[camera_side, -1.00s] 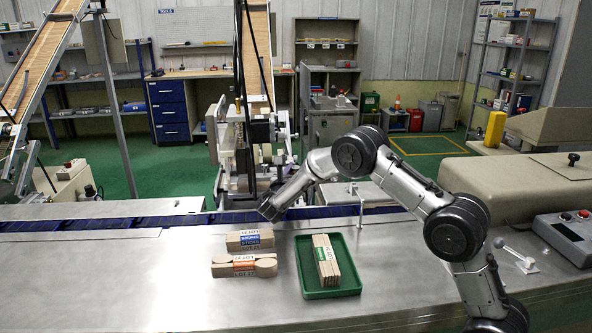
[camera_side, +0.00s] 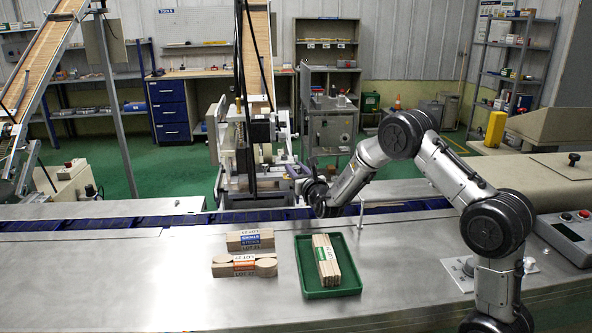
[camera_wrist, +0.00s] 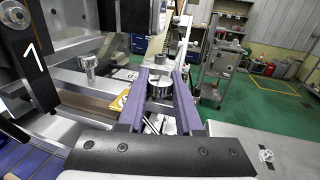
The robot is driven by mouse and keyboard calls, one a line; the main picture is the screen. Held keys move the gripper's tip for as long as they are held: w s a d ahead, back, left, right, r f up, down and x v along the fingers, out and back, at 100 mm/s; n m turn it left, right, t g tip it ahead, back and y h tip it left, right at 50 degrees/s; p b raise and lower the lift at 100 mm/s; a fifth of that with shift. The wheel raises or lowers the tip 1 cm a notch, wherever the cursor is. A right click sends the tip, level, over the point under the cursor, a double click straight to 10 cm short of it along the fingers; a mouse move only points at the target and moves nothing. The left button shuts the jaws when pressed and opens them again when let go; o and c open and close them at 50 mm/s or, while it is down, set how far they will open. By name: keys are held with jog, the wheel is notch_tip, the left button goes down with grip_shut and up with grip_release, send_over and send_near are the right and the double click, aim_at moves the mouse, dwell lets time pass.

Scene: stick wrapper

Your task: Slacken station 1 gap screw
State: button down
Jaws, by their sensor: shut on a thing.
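The gap screw (camera_wrist: 160,86) is a round silver knob standing in front of the station in the wrist view. My gripper (camera_wrist: 161,80) has two purple fingers shut on its sides. Station 1 (camera_wrist: 33,50) shows as a black plate with a white 1 at the left of the wrist view. In the side view my gripper (camera_side: 295,171) reaches the right side of the machine (camera_side: 250,150) behind the blue conveyor. The screw itself is too small to make out there, and its lower part is partly hidden between the fingers in the wrist view.
A green tray (camera_side: 309,292) with a bundle of sticks stands on the steel table. Two wrapped bundles, one with a blue band (camera_side: 250,240) and one with an orange band (camera_side: 244,265), lie left of it. A thin metal post (camera_side: 361,208) stands near my forearm.

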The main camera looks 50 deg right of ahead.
jog(key=shift+r, duration=0.1)
dwell(0.3)
jog(key=c, duration=0.6)
grip_release()
jog(key=v, duration=1.3)
jog(key=shift+s+a, duration=0.15)
jog(key=shift+s, duration=0.2)
